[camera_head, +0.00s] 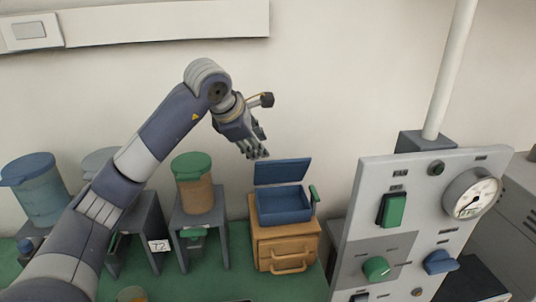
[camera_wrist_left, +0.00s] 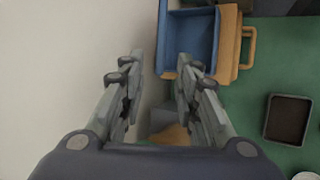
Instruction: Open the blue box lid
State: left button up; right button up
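The blue box (camera_head: 284,204) sits on top of a small wooden drawer unit in the head view. Its blue lid (camera_head: 282,171) stands raised at the back, so the box is open. The blue box (camera_wrist_left: 191,40) also shows at the top of the left wrist view, partly cut off by the frame. My left gripper (camera_head: 257,154) hangs above and just left of the raised lid, close to the wall. In the left wrist view its fingers (camera_wrist_left: 155,80) are spread apart with nothing between them. My right gripper is not in view.
The wooden drawer unit (camera_head: 287,246) has handles in front. Left of it, a green-lidded jar (camera_head: 193,182) stands on a grey stand. A grey control panel (camera_head: 425,215) with a gauge rises at right. A dark tray (camera_wrist_left: 288,119) lies on the green table.

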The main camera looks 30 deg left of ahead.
aim_at(269, 162)
pick_arm(q)
jog(key=p+x, duration=0.2)
jog(key=x, duration=0.6)
jog(key=shift+w+f+p, duration=0.15)
jog(key=shift+f+p, duration=0.15)
jog(key=shift+p, duration=0.05)
jog(key=shift+w+f, duration=0.35)
jog(key=shift+f, duration=0.2)
grip_shut()
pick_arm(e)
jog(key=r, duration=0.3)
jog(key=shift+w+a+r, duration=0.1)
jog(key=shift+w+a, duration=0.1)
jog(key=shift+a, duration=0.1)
